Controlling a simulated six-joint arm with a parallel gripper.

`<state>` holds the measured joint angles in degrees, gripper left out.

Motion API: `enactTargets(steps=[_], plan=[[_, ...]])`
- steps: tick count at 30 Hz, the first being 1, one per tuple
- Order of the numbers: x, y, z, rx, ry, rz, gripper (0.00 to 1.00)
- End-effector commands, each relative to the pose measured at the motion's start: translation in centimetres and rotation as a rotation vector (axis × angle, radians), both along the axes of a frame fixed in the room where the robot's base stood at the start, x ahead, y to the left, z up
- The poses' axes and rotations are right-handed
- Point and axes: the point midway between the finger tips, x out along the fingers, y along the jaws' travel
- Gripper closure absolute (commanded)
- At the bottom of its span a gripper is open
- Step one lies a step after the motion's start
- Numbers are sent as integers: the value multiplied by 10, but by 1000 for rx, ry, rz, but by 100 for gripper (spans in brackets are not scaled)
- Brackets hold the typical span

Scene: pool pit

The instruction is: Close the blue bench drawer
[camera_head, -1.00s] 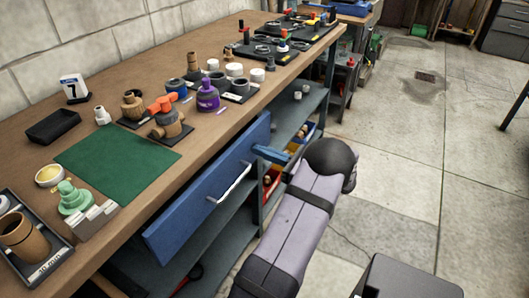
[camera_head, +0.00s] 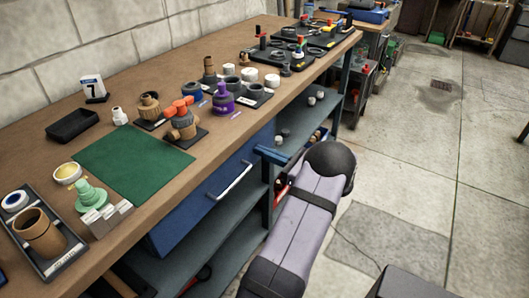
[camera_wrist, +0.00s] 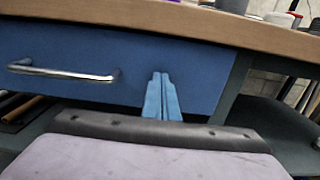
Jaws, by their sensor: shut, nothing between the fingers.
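The blue bench drawer (camera_head: 187,214) sits under the front edge of the wooden worktop (camera_head: 112,268). Its front looks about level with that edge, with no open gap showing above it. Its silver bar handle (camera_head: 233,182) faces the aisle. In the wrist view the drawer front (camera_wrist: 190,62) fills the space below the worktop, with the handle (camera_wrist: 65,73) at left. My gripper (camera_wrist: 160,77) is shut and empty. Its blue fingertips point at the drawer front, right of the handle, touching or very close; I cannot tell which. My gripper (camera_head: 272,154) is at the drawer's right end.
A green mat (camera_head: 130,158), several jars and pots, and a tray (camera_head: 73,252) with a brown cup stand on the worktop. Open shelves (camera_head: 310,130) lie below and right of the drawer.

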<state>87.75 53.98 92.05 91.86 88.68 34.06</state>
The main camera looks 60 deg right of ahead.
Motion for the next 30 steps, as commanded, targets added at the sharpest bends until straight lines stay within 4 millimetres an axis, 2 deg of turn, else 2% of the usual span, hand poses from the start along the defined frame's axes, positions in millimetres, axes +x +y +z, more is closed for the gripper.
enactTargets(steps=[5, 15, 21, 30], plan=[[-22, -1, 3, -3, -4, -5, 100], [-89, -1, 1, -1, -4, -8, 100], [-120, -1, 0, 0, -3, -6, 100], [-141, 0, 0, -1, -3, -4, 100]])
